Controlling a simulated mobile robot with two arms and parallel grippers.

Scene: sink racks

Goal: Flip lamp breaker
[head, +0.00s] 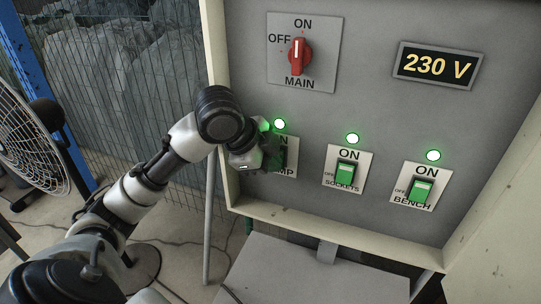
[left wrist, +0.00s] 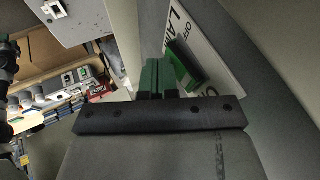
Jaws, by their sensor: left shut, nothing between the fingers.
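The lamp breaker's white plate (head: 289,172) is at the lower left of the grey panel in the head view, mostly hidden behind my left gripper (head: 272,152). Its indicator light (head: 279,124) glows green. In the left wrist view, the plate (left wrist: 207,38) shows at a slant with parts of the words LAMP and OFF, and its green rocker (left wrist: 184,66) is just right of the fingers. My left gripper (left wrist: 157,76) is shut and empty, close beside the rocker. I cannot tell whether they touch. My right gripper is in neither view.
The sockets breaker (head: 347,172) and bench breaker (head: 422,190) stand to the right, both lit green. Above are the red main switch (head: 298,56) and a 230 V display (head: 437,66). A cream frame (head: 330,228) edges the panel. A fan (head: 25,130) stands at left.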

